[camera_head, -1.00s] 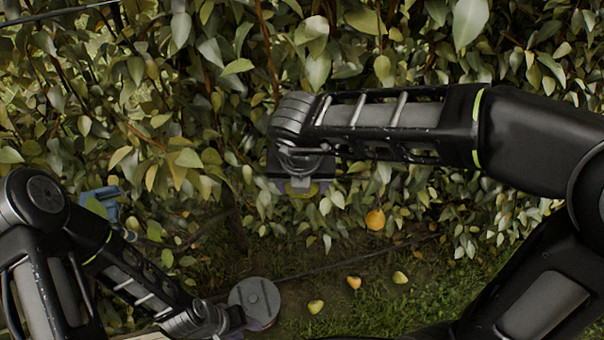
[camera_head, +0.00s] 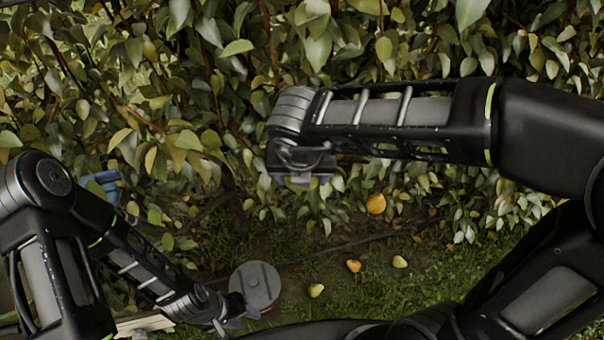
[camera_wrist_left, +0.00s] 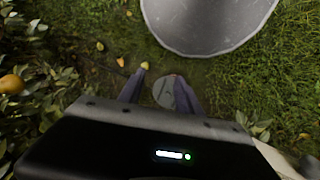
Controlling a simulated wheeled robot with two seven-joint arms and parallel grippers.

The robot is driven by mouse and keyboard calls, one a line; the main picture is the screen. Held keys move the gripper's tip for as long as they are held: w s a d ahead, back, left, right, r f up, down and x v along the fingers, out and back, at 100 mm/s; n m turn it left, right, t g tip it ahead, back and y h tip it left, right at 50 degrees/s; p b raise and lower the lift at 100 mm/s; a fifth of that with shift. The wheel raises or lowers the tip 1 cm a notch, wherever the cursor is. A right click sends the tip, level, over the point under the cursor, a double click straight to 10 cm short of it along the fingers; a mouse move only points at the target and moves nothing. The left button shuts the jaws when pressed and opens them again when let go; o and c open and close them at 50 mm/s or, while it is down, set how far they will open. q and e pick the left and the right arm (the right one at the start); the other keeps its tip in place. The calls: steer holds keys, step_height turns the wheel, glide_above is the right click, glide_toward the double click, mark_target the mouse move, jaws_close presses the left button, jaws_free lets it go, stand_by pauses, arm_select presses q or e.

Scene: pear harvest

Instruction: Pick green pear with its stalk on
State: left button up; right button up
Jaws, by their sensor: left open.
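A yellow-green pear (camera_head: 316,290) lies on the grass right of my left gripper. No hanging green pear shows clearly.
An orange-yellow fruit (camera_head: 376,203) hangs low in the leaves. An orange-yellow pear (camera_head: 353,266) and a yellow one (camera_head: 400,262) lie on the ground. A blue object (camera_head: 103,187) stands behind my left arm. A dark line crosses in front of the hedge. The grass at lower right is open.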

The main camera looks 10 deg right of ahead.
arm_select(q)
step_height(320, 180, down, 20)
steer(key=w+b, duration=0.1)
steer(key=b, duration=1.8)
steer(key=shift+d+r+t+b, duration=0.2)
steer(key=shift+d+t+b, duration=0.1)
steer(key=shift+d+b, duration=0.1)
arm_select(e)
steer(key=s+a+t+h, duration=0.2)
steer(key=s+t, duration=0.6)
steer(key=t, duration=0.1)
steer(key=shift+s, duration=0.35)
arm_select(q)
steer(key=shift+w, duration=0.1)
